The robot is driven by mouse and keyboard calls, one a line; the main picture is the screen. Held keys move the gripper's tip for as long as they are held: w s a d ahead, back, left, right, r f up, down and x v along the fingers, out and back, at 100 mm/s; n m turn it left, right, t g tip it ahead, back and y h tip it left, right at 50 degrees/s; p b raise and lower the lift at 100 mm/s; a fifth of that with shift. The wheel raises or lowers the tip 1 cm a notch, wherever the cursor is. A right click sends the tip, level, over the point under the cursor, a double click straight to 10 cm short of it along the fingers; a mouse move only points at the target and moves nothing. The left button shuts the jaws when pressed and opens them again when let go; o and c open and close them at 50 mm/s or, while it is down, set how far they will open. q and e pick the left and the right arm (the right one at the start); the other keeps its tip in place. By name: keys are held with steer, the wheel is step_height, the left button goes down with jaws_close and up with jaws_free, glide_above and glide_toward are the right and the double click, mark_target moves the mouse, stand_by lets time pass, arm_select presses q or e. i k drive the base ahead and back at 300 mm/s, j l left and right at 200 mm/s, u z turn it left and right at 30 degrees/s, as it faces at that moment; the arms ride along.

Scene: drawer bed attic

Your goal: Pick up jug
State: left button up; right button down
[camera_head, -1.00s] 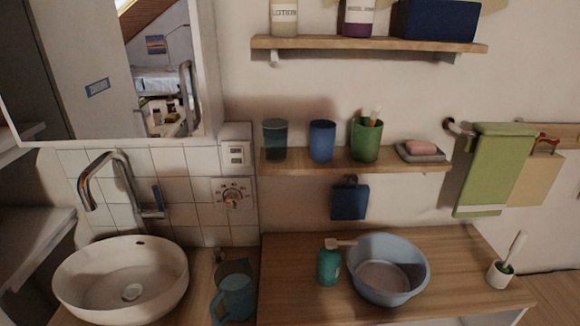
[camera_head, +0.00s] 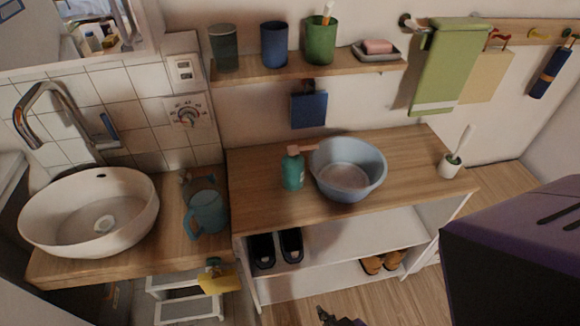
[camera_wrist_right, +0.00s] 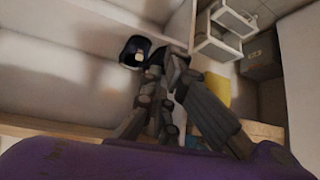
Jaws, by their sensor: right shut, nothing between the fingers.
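The jug (camera_head: 207,212) is a teal, handled vessel. It stands upright on the wooden counter, right of the white round basin, with its handle towards the lower left. My right gripper (camera_head: 336,318) shows only as a small dark tip at the bottom edge of the head view, below and to the right of the jug, well apart from it. In the right wrist view my right gripper (camera_wrist_right: 155,118) is dark, shut and empty, and the jug cannot be made out there. My left gripper is not in view.
The white basin (camera_head: 90,215) and tap (camera_head: 45,120) are left of the jug. A teal soap bottle (camera_head: 293,170) and blue bowl (camera_head: 347,170) stand on the higher counter to its right. A yellow cloth (camera_head: 219,279) hangs below the jug. A white step stool (camera_head: 190,305) stands underneath.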

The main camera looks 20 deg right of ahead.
mark_target(202, 197)
steer(key=u, duration=0.75)
steer(key=k+l+u, duration=0.15)
steer(key=u, duration=0.2)
steer(key=k+l+u, duration=0.1)
steer(key=u, duration=0.25)
steer(key=k+u, duration=0.2)
steer(key=u, duration=0.15)
steer(key=k+l, duration=0.1)
steer(key=k, duration=0.25)
